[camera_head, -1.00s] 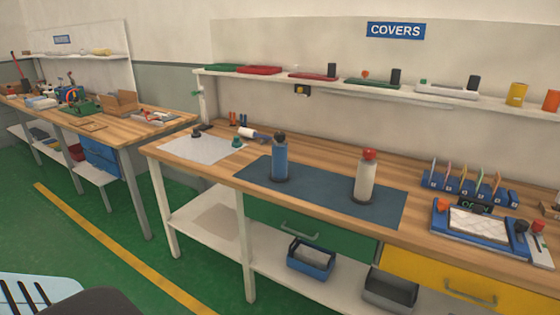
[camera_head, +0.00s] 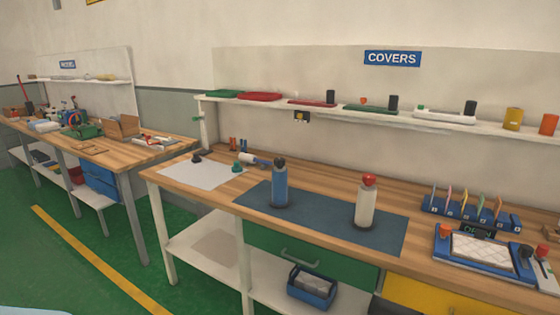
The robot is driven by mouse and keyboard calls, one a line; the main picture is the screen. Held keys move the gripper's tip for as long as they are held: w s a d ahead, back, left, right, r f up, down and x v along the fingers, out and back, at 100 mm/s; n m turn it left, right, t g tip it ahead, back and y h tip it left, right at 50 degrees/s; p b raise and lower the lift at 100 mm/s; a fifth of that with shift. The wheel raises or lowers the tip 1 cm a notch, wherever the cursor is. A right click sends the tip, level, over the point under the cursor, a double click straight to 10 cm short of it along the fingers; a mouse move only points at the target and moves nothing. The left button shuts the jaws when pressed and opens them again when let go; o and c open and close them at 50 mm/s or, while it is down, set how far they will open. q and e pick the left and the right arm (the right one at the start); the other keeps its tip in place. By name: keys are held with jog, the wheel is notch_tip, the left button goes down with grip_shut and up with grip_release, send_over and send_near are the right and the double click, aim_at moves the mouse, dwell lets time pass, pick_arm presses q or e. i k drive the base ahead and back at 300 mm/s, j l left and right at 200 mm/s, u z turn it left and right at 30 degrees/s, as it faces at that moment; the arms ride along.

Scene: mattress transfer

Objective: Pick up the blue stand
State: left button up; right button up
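A long blue stand (camera_head: 470,213) with several upright coloured pieces in its slots sits at the right of the wooden workbench (camera_head: 400,183), behind a blue device with a white quilted pad (camera_head: 484,250). The stand is upright and nothing of mine touches it. Neither of my grippers shows in the head view, so I cannot see whether they are open or shut.
A blue bottle (camera_head: 280,186) and a white bottle with a red top (camera_head: 366,204) stand on a dark blue mat (camera_head: 322,217). A shelf (camera_head: 440,119) runs above the bench. Green floor (camera_head: 60,245) lies open at the left.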

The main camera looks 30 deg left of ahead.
aim_at(279, 201)
jog(key=i+j, duration=0.2)
jog(key=j, duration=0.2)
jog(key=i+j, duration=0.2)
jog(key=j, duration=0.15)
jog(key=i+j, duration=0.15)
jog(key=j, duration=0.25)
jog(key=i+j, duration=0.2)
jog(key=j, duration=0.15)
jog(key=i+j, duration=0.2)
jog(key=j, duration=0.2)
jog(key=i+j, duration=0.2)
jog(key=j, duration=0.15)
jog(key=k+j+u, duration=0.05)
